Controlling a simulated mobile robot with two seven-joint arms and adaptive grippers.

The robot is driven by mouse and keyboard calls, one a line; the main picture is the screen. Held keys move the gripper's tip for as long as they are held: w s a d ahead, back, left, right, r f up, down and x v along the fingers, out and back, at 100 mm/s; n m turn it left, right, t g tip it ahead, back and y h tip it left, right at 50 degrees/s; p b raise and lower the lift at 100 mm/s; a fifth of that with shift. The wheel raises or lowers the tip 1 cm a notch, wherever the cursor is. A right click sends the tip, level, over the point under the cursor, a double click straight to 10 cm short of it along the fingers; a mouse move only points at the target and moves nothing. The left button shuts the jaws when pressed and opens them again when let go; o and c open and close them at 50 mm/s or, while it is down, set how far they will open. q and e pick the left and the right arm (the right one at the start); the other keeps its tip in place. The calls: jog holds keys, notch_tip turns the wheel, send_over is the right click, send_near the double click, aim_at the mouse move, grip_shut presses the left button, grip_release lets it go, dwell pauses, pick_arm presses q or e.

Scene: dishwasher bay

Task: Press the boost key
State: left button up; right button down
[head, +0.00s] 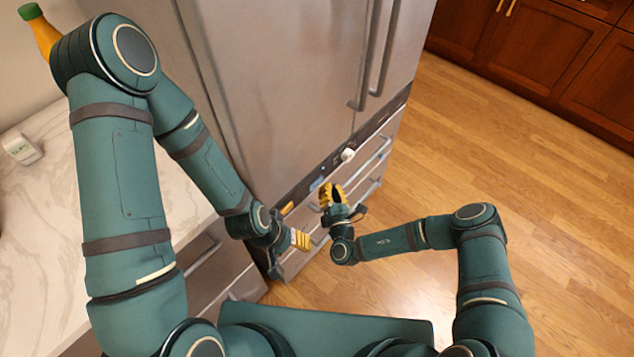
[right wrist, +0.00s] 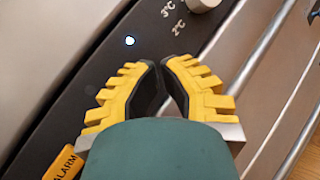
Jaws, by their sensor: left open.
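A dark control strip (head: 300,190) runs across the steel appliance front. On it, a small bluish key (head: 316,184) shows in the head view, right beside my right gripper (head: 329,193); its label is too small to read, so I cannot confirm it is the boost key. In the right wrist view the right gripper (right wrist: 161,62) has its yellow fingers brought together over the strip, with nothing between them. They hide part of the strip, and no boost label is visible. I cannot tell whether they touch it. My left gripper (head: 298,240) is open and empty, low in front of the drawers.
A pale knob (head: 347,155) with temperature marks and a lit white lamp (right wrist: 130,41) are further along. Drawer handles (head: 375,155) stick out below. The wooden floor at right is clear.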

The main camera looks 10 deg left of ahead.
jog(key=s+d+p, duration=0.1)
jog(key=d, duration=0.1)
jog(key=s+d+p, duration=0.1)
jog(key=s+d, duration=0.1)
dwell(0.6)
dwell(0.7)
